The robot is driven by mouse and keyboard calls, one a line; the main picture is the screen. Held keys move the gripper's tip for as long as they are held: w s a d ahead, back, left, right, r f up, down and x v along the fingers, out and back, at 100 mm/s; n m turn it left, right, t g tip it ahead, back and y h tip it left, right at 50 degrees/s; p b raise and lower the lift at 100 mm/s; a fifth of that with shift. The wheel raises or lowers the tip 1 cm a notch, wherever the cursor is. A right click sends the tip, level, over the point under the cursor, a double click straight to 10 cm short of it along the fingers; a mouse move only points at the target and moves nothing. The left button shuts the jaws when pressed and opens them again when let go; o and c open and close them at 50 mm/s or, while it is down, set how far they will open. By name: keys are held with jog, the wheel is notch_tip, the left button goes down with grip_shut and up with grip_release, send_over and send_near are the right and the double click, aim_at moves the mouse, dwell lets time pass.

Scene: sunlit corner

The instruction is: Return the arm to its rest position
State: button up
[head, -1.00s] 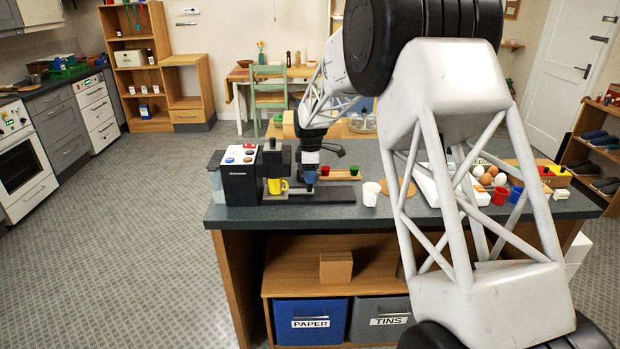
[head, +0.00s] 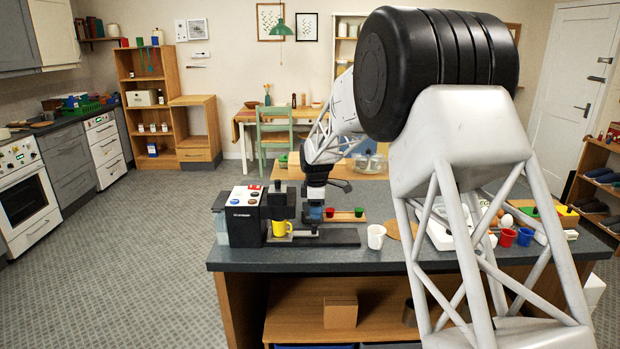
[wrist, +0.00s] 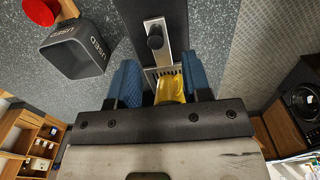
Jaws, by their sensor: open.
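My gripper (head: 316,214) is over the counter just right of the black coffee machine (head: 244,216), with its blue-padded fingers pointing down. In the wrist view my gripper (wrist: 160,84) is open, its two blue fingers apart. A yellow cup (head: 281,229) stands under the machine's spout, left of my fingers in the head view. In the wrist view the yellow cup (wrist: 170,88) shows in the gap between the fingers, partly hidden by the gripper body. The fingers are not closed on it.
A white cup (head: 376,236) stands right of the machine. Red (head: 507,237) and blue (head: 525,236) cups stand farther right, near an egg box. In the wrist view a grey container marked USED (wrist: 75,50) is left of the fingers, with a red object (wrist: 41,12) beside it.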

jog(key=s+d+r+m, duration=0.3)
jog(key=s+r, duration=0.2)
jog(key=s, duration=0.4)
jog(key=s+d+r+m+t, duration=0.1)
jog(key=s+d+r+m, duration=0.3)
jog(key=s, duration=0.5)
jog(key=s+d+r+m, duration=0.25)
jog(key=s+r, duration=0.35)
jog(key=s, duration=0.3)
jog(key=s+d+f+m, duration=0.1)
jog(key=s+d+m, duration=0.1)
jog(key=s, duration=0.8)
jog(key=s+d+f+m+t, duration=0.1)
jog(key=s+d+m, duration=0.1)
jog(key=s, duration=0.9)
jog(key=s+d+f+m, duration=0.1)
jog(key=s+m, duration=0.3)
jog(key=s, duration=0.6)
jog(key=shift+s+d+f+t, duration=0.15)
jog(key=shift+d+f+t, duration=0.2)
jog(key=shift+d, duration=0.25)
